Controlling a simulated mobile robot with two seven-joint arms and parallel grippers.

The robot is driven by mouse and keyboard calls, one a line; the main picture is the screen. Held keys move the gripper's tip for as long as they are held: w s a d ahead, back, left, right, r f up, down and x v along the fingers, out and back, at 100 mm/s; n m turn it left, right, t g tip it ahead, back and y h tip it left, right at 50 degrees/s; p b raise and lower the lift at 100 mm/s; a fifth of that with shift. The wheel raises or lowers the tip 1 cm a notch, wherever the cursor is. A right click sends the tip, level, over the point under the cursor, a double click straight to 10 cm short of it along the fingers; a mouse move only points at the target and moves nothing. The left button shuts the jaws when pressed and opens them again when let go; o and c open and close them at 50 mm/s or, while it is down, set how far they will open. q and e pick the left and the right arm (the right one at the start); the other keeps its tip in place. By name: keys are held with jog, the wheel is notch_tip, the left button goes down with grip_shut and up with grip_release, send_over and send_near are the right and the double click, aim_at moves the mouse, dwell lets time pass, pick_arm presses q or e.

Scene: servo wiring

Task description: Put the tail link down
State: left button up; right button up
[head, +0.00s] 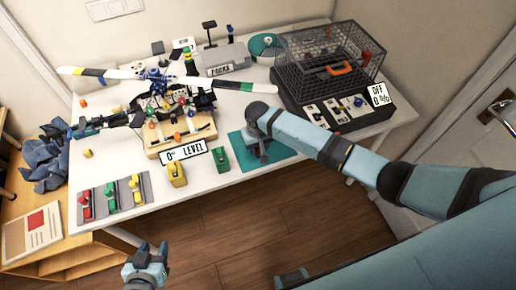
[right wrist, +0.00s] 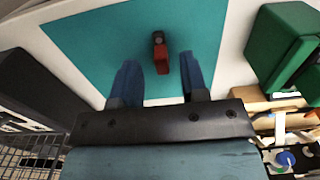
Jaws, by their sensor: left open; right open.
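A small red piece with a dark round end, which looks like the tail link (right wrist: 160,58), lies on the teal mat (right wrist: 85,45) in the right wrist view. My right gripper (right wrist: 162,82) is open above the mat, with its two blue fingers spread on either side of the piece and apart from it. In the head view my right gripper (head: 257,152) is over the teal mat (head: 285,153) and hides the piece. My left gripper (head: 152,250) is open and empty in front of the table's front edge, at the bottom.
Left of the mat stand a green block (head: 220,159), a yellow block (head: 177,173) and a wooden stand (head: 160,147) with a propeller rig. A wire cage (head: 325,60) on a dark base is behind right. A grey tray (head: 112,185) holds coloured parts.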

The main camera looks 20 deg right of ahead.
aim_at(258, 150)
notch_tip(258, 150, up, 10)
jog(key=s+a+f+n+t+y, duration=0.1)
jog(key=s+a+f+t+y, duration=0.35)
jog(key=s+f, duration=0.55)
jog(key=s+d+r+t, duration=0.1)
jog(key=s+d+t, duration=0.2)
jog(key=s, duration=0.4)
jog(key=s+d+r+n+t+h, duration=0.1)
jog(key=s+d+r+t, duration=0.1)
jog(key=s, duration=0.5)
jog(key=shift+d+n+t, duration=0.3)
jog(key=shift+d+t, duration=0.45)
jog(key=shift+d, duration=0.25)
jog(key=shift+s+r, duration=0.1)
jog(key=shift+r, duration=0.15)
